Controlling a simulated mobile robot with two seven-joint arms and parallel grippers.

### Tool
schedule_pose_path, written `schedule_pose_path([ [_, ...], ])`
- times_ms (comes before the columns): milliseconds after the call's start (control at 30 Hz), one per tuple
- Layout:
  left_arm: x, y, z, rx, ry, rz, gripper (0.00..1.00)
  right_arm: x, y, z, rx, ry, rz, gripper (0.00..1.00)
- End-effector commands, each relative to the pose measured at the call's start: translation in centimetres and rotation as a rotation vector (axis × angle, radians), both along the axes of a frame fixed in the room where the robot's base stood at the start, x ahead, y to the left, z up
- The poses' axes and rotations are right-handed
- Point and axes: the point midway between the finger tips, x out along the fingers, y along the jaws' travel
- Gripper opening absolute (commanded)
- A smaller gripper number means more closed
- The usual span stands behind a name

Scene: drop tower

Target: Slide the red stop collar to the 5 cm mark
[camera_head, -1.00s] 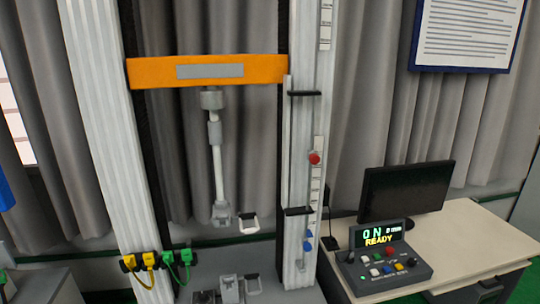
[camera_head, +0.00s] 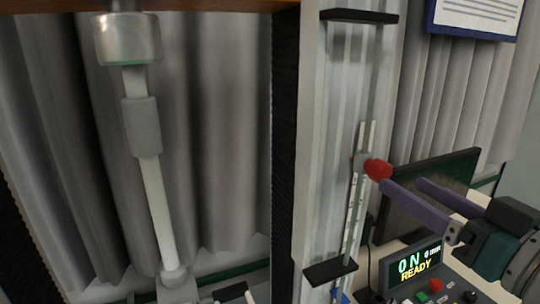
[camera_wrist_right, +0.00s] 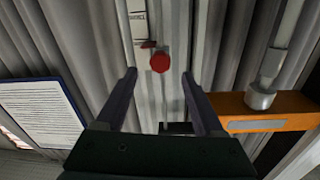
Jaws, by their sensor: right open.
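The red stop collar (camera_head: 377,168) shows as a red knob on a thin vertical rail on the tower's right column. In the right wrist view the red knob (camera_wrist_right: 160,62) lies just beyond the fingertips, between their lines. My right gripper (camera_head: 402,184) comes in from the right. Its two purple fingers are apart and empty, with the tips close to the knob; I cannot tell if one touches it. A pale scale strip (camera_head: 353,218) runs beside the rail, but its marks are too small to read. My left gripper is out of view.
Black brackets hold the rail at its top (camera_head: 358,16) and bottom (camera_head: 330,272). A monitor (camera_head: 440,180) stands behind my right gripper, and a control box (camera_head: 415,268) reading READY is below it. A white rod with grey fittings (camera_head: 155,200) hangs at left.

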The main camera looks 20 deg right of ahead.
Motion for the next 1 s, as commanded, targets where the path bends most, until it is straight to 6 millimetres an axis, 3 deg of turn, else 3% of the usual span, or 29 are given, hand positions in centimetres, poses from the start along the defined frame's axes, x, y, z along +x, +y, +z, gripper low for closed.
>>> schedule_pose_path([
  [167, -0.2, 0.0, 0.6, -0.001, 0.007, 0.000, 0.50, 1.7, 0.1, 0.4, 0.002, -0.004, 0.002, 0.70],
  [600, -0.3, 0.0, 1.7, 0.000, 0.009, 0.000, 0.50, 8.6, 0.3, 0.2, 0.001, -0.003, 0.001, 0.70],
  [1000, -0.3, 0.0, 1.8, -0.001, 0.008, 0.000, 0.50, 9.8, 0.3, 0.1, 0.000, -0.001, 0.002, 0.70],
])
